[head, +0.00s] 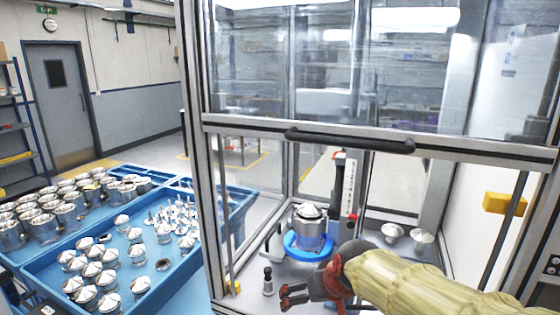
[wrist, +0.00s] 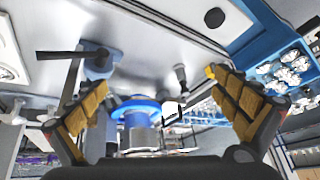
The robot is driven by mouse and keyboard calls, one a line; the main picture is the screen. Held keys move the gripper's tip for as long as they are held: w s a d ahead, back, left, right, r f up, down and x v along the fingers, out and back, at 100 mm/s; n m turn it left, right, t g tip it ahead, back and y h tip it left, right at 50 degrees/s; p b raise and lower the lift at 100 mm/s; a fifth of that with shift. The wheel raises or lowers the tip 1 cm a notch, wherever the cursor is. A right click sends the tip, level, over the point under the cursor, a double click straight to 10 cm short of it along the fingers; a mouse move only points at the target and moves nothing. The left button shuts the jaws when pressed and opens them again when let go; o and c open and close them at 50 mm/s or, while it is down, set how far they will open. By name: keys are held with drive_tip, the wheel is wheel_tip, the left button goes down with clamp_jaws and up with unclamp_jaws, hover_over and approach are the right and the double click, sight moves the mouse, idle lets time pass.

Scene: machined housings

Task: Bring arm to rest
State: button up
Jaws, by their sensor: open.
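My gripper (head: 291,294) is low inside the glazed cabinet, at the end of my beige-sleeved arm that reaches in from the lower right. In the wrist view my gripper (wrist: 156,82) has its two yellow-padded fingers spread wide, with nothing held between them. A silver housing with a conical top (head: 312,226) stands upright on a blue round fixture (head: 297,246) behind my gripper. In the wrist view the blue fixture (wrist: 130,106) and the housing (wrist: 141,138) show beyond the fingers, apart from them. My arm hides part of the cabinet floor.
A raised glass door with a dark handle (head: 350,141) hangs above my arm. A small dark-topped post (head: 268,282) stands left of my gripper. Two silver conical parts (head: 422,237) lie at the cabinet's back right. Blue trays (head: 187,284) with many metal parts stand outside, left.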

drive_tip(key=s+d+m+h, duration=0.1)
drive_tip(key=s+d, duration=0.4)
drive_tip(key=s, duration=0.6)
drive_tip(key=s+d+r+h, duration=0.1)
drive_tip(key=s+d, duration=0.5)
drive_tip(key=s, duration=0.6)
drive_tip(key=shift+m, duration=0.4)
drive_tip(key=shift+c, duration=0.4)
